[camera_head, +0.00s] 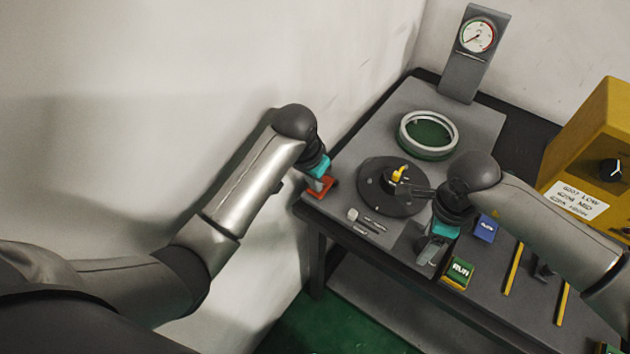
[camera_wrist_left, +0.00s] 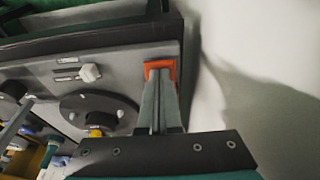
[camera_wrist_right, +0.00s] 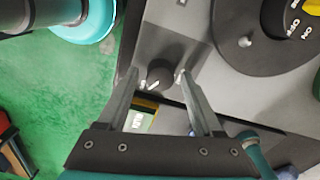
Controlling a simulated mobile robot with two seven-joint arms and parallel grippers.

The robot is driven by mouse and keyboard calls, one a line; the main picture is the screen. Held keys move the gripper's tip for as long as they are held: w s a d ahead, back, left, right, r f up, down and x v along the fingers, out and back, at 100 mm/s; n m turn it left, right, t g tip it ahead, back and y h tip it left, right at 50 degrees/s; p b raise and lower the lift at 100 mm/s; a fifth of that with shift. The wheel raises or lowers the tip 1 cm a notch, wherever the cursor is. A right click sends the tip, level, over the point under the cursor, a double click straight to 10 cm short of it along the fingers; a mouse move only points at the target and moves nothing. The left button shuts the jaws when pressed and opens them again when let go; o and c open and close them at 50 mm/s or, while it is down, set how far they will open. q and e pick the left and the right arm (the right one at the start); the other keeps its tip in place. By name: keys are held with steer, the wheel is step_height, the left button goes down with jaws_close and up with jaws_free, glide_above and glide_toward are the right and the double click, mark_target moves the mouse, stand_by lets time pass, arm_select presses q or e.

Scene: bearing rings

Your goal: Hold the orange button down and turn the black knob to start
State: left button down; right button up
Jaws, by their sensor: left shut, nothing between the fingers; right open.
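The orange button (camera_head: 323,192) is a square pad at the front left corner of the grey bench plate. My left gripper (camera_head: 321,184) is shut and empty, its fingertips over the button. In the left wrist view the fingertips (camera_wrist_left: 159,82) overlap the orange pad (camera_wrist_left: 150,66); I cannot tell how far it is pressed. The black knob (camera_wrist_right: 161,72), with a white mark, shows in the right wrist view between the fingers of my right gripper (camera_wrist_right: 157,78). That gripper is open, one finger on each side, with no clear contact. In the head view the right gripper (camera_head: 428,254) hides the knob.
A dark round disc (camera_head: 376,201) with a yellow lever (camera_head: 399,173) lies between the arms. A ring (camera_head: 453,139) and a gauge (camera_head: 477,36) stand behind. A green RUN block (camera_head: 459,272) and a blue block (camera_head: 485,229) sit close to the right gripper.

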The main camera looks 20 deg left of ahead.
steer(key=m, duration=0.6)
stand_by(0.3)
